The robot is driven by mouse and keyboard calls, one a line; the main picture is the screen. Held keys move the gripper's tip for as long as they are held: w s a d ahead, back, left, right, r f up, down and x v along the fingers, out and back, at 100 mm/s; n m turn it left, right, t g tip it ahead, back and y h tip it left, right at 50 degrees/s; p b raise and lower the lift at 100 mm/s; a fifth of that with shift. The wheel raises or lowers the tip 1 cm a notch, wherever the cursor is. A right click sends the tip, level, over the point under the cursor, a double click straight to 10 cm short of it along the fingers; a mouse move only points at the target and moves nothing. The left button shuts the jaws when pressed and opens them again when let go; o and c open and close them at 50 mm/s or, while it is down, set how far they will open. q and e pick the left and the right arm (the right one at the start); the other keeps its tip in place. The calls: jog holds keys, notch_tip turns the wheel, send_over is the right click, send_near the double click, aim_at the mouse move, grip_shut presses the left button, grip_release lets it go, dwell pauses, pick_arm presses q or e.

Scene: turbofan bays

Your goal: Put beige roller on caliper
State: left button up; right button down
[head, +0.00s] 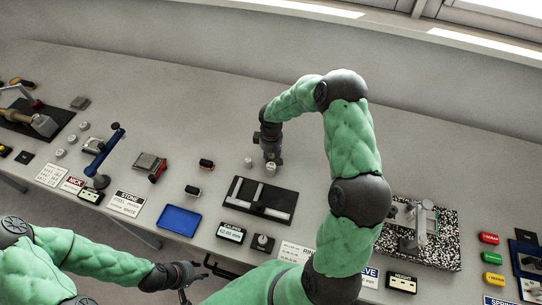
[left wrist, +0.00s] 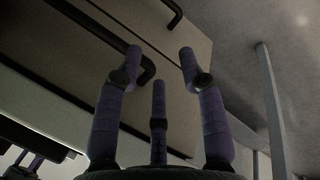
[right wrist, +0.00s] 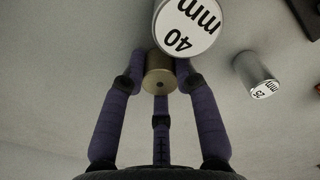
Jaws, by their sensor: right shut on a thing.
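My right gripper (head: 271,158) is over the table behind the black plate. In the right wrist view it is shut on a small beige-brass roller (right wrist: 159,76), seen end-on between the fingertips. A larger pale cylinder marked 40 mm (right wrist: 187,25) is right beside that roller; I cannot tell whether they touch. The black plate with silver bars (head: 259,200), apparently the caliper, lies in front of the gripper, with a display box (head: 231,233) before it. No roller shows on the plate. My left gripper (head: 190,284) is open and empty at the table's front edge; its spread fingers show in the left wrist view (left wrist: 158,75).
A cylinder marked 25 mm (right wrist: 258,78) stands near the right gripper. A blue tray (head: 179,219) lies left of the plate. A speckled slab with a metal fixture (head: 438,245) is at right. The table behind the plate is mostly clear.

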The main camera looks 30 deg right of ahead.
jog(key=shift+f, duration=0.15)
jog(key=c, duration=0.9)
grip_release()
jog(key=shift+c, duration=0.2)
